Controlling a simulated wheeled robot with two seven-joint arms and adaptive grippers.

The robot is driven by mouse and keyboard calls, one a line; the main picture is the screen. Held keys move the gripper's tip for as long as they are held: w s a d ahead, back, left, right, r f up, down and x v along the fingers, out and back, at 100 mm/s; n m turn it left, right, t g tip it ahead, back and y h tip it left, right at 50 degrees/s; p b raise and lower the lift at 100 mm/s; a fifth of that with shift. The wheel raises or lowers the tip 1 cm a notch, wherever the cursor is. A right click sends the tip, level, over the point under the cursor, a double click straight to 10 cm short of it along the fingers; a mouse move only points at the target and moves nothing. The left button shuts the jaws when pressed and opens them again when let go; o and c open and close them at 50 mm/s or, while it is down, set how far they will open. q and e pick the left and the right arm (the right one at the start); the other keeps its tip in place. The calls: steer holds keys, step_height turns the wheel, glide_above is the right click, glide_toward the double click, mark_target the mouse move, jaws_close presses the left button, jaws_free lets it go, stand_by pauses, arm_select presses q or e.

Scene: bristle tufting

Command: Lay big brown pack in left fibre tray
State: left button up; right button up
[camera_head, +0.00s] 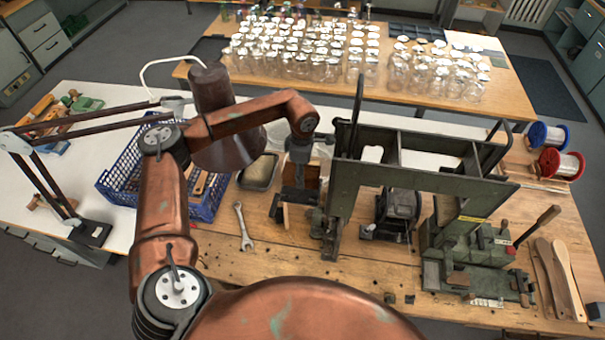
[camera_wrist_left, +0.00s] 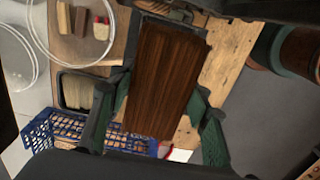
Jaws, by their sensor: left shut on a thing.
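My left gripper (camera_head: 297,190) is low over the bench, left of the green frame press. In the left wrist view its green fingers (camera_wrist_left: 160,115) stand on both sides of a big dark brown pack (camera_wrist_left: 165,75) and are shut on it. The pack (camera_head: 311,176) is partly hidden by the gripper in the head view. A dark tray (camera_head: 246,184) with pale fibre lies left of the gripper; the tray also shows in the left wrist view (camera_wrist_left: 63,100). A dark edge (camera_head: 276,208) shows beside the gripper; I cannot tell whether it is another tray. My right gripper is out of view.
A blue crate (camera_head: 205,207) stands left of the pale-fibre tray. A spanner (camera_head: 244,228) lies in front. The green frame press (camera_head: 345,195) rises close on the right. Glass jars (camera_head: 310,65) fill the back table. Bare bench lies near the front edge.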

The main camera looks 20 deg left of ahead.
arm_select(q)
steer(key=shift+f, duration=0.25)
stand_by(0.3)
steer(key=o, duration=1.2)
steer(key=shift+o, duration=0.6)
steer(key=o, duration=0.3)
steer(key=shift+r+p, duration=1.65)
steer(key=shift+r, duration=2.4)
